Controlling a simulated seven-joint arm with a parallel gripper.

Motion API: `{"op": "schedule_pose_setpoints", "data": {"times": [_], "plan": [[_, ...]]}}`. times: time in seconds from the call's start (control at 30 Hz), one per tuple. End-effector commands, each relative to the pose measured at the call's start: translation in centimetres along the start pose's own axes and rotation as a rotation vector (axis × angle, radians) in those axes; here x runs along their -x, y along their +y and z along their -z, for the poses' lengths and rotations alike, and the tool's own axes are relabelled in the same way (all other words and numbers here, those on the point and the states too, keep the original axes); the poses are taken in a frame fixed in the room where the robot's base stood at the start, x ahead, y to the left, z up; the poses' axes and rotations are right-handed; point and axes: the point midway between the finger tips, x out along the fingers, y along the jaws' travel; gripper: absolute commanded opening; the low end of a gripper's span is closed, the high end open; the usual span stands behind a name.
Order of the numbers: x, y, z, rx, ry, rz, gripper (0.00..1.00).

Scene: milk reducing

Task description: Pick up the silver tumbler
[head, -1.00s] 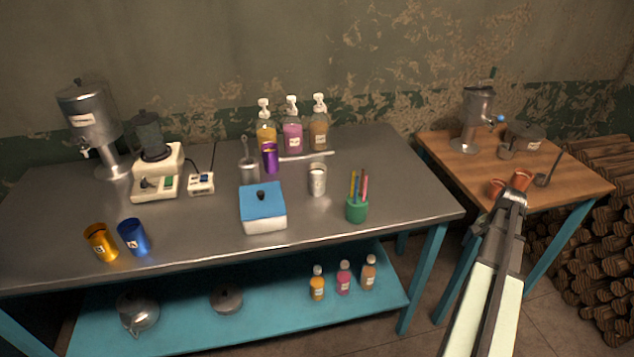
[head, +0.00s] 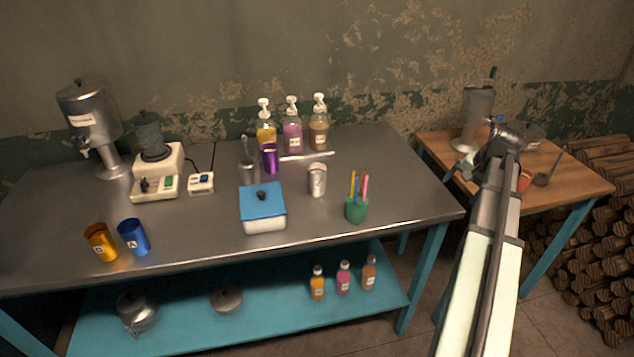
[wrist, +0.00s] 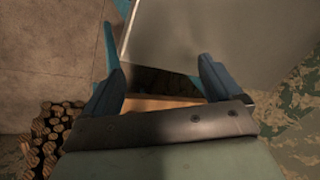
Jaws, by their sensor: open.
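The silver tumbler (head: 317,181) stands upright on the metal table (head: 380,215), right of the blue-lidded box (head: 263,207) and behind the green pen cup (head: 356,210). My gripper (head: 460,168) is over the left part of the small wooden table, well to the right of the tumbler. In the wrist view my gripper (wrist: 163,75) has its two fingers spread apart with nothing between them. That view shows a grey tabletop ahead and does not show the tumbler.
Soap bottles (head: 292,128) and a purple tumbler (head: 270,158) stand behind. Gold (head: 100,243) and blue (head: 134,237) tumblers stand at the front left. The wooden table (head: 570,180) holds a metal dispenser (head: 476,115). Stacked logs (head: 595,230) lie at right.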

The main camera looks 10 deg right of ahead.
Motion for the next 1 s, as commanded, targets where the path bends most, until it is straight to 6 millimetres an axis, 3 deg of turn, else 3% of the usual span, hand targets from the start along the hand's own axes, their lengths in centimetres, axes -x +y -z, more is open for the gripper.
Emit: {"op": "schedule_pose_setpoints", "data": {"times": [0.1,0.5,1.0], "plan": [[-0.3,-4.1,-1.9,0.061,0.015,-0.028,0.92],[-0.4,-16.5,-9.0,0.258,0.098,-0.106,0.92],[1.3,-29.5,-20.6,0.498,0.241,-0.138,0.92]]}}
